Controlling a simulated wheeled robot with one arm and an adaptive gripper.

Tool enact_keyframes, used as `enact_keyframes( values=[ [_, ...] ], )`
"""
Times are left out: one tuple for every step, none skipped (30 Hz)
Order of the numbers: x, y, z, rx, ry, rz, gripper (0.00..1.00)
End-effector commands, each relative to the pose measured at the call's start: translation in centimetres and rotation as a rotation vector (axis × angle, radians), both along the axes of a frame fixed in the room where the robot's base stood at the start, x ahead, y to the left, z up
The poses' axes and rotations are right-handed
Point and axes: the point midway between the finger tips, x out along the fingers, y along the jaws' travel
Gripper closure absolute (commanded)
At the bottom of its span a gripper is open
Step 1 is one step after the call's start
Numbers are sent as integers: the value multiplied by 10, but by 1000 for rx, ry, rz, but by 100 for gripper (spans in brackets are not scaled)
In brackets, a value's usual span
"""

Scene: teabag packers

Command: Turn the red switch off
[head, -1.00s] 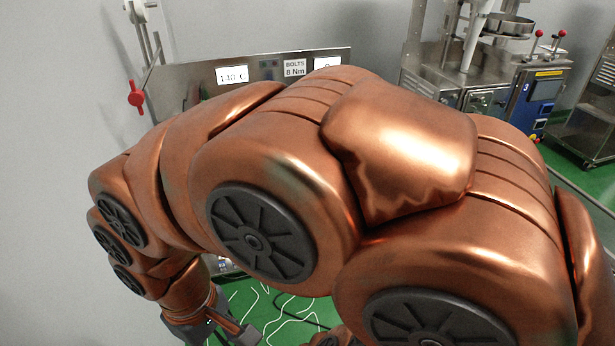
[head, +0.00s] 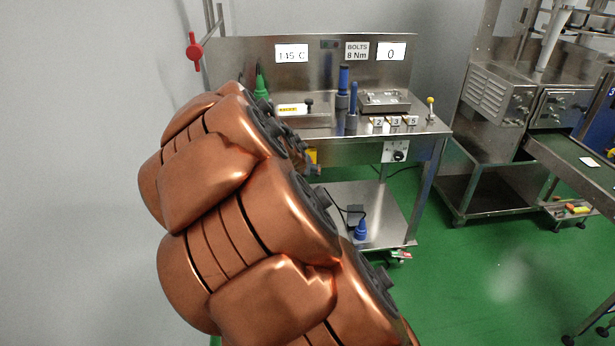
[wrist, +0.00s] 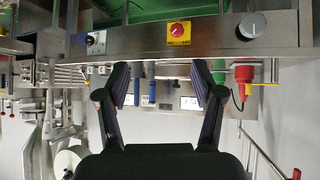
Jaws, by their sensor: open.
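The red switch (wrist: 179,30) is a red knob on a yellow plate on the steel front panel of the workbench, at the top of the wrist view. Its knob position is too small to read. In the head view a bit of yellow (head: 312,156) shows on the bench front beside my arm, which hides the rest. My gripper (wrist: 164,84) is open and empty, its two black fingers apart in the wrist view. The switch lies beyond the fingertips, slightly right of the middle between them, not touched.
The wrist view is upside down. The steel bench (head: 430,124) holds blue tools (head: 343,80), a green-tipped tool (head: 261,84) and numbered blocks (head: 396,121). A red valve handle (head: 194,47) is at the left wall.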

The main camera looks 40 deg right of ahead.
Motion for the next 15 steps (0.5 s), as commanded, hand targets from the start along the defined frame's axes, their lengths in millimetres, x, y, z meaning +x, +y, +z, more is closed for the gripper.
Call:
enact_keyframes(
  values=[
    [11,-26,-23,-45,-43,-25,33],
    [18,-39,-27,-72,-73,-34,33],
    [28,-56,-32,-108,-121,-41,33],
    [35,-68,-36,-134,-152,-43,33],
    [42,-79,-42,-157,-183,-43,33],
    [52,-93,-48,-189,-228,-39,33],
    [58,-102,-54,-208,-259,-37,33],
    [65,-111,-61,-227,-289,-29,33],
    [73,-123,-70,-250,-330,-19,33],
    [79,-130,-77,-265,-360,-10,33],
    [85,-137,-85,-280,-391,4,33],
    [92,-145,-97,-292,-430,21,33],
    [98,-150,-104,-302,-460,37,33],
    [104,-154,-111,-309,-491,52,33],
    [110,-158,-123,-313,-527,73,33]
  ],
)
